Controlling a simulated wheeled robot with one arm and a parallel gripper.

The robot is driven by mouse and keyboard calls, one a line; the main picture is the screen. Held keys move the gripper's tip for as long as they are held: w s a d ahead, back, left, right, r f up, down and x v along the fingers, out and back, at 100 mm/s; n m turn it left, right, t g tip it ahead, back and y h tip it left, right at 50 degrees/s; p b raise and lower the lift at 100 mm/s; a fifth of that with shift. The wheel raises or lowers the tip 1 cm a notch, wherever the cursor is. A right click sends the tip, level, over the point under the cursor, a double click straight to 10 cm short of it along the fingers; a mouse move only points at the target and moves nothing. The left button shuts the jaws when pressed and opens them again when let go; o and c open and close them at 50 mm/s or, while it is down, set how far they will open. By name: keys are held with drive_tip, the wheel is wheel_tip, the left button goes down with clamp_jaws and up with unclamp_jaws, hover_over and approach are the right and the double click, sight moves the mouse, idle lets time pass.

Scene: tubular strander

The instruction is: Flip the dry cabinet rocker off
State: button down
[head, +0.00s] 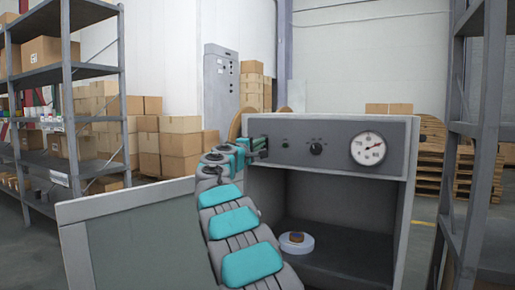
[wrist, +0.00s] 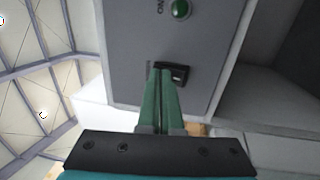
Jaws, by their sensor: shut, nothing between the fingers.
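The dry cabinet (head: 335,128) stands open, with a grey control panel across its top. Its rocker (wrist: 179,73) is a small black switch in a dark frame in the wrist view. My gripper (head: 259,145) is at the left end of the panel in the head view and hides the rocker there. In the wrist view my gripper's (wrist: 162,72) green fingers are shut together and empty. Their tips overlap the rocker's edge; I cannot tell whether they touch it. The rocker's position is not clear. A green lamp (wrist: 181,9) sits beside it on the panel.
The panel also carries a black knob (head: 316,149) and a round gauge (head: 368,149). The open door (head: 135,235) spreads to the left. A white round dish (head: 297,242) lies inside the cabinet. Metal racks (head: 70,85) stand at left and right (head: 470,170).

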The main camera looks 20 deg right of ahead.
drive_tip(key=s+a+r+b, duration=0.2)
drive_tip(key=s+a, duration=0.6)
drive_tip(key=a, duration=0.3)
drive_tip(key=shift+s+b, duration=0.3)
drive_tip(key=shift+f, duration=0.1)
